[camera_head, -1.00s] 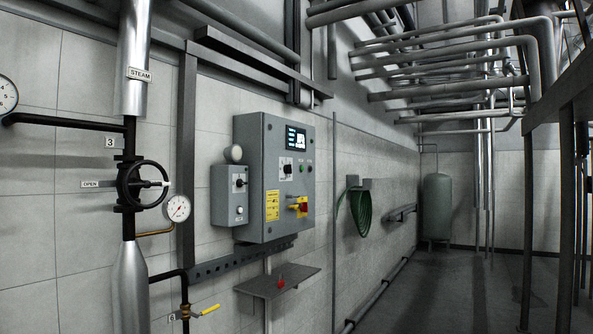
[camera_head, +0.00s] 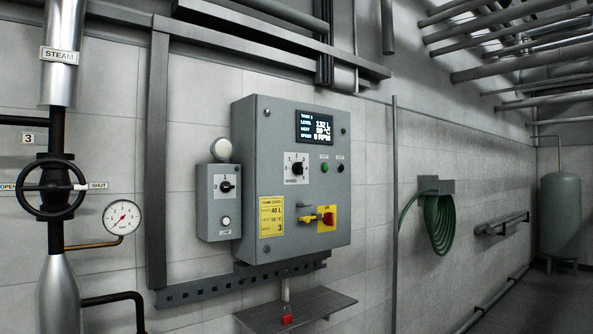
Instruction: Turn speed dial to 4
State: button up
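The speed dial (camera_head: 297,168) is a black knob on a white square plate, on the front of the grey control cabinet (camera_head: 252,150), below the display. The display (camera_head: 314,127) shows several text lines; the bottom one seems to read speed 0 RPM. The dial's exact pointer setting is too small to tell. A yellow card (camera_head: 271,217) on the cabinet lists values, with a 3 on its lowest line. My gripper is not in view.
A smaller grey box with a knob (camera_head: 227,184) hangs left of the cabinet. A red and yellow switch (camera_head: 326,218) sits low on the cabinet. A shelf (camera_head: 310,310) juts out below. A steam pipe with a handwheel (camera_head: 50,187) stands at left; a green hose (camera_head: 439,225) hangs at right.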

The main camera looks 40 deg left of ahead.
aim_at(298, 167)
jog(key=u, duration=0.4)
jog(key=i, duration=1.35)
jog(key=u, duration=1.65)
jog(key=i, duration=0.95)
jog(key=u, duration=1.2)
jog(key=i, duration=0.15)
jog(key=u, duration=0.05)
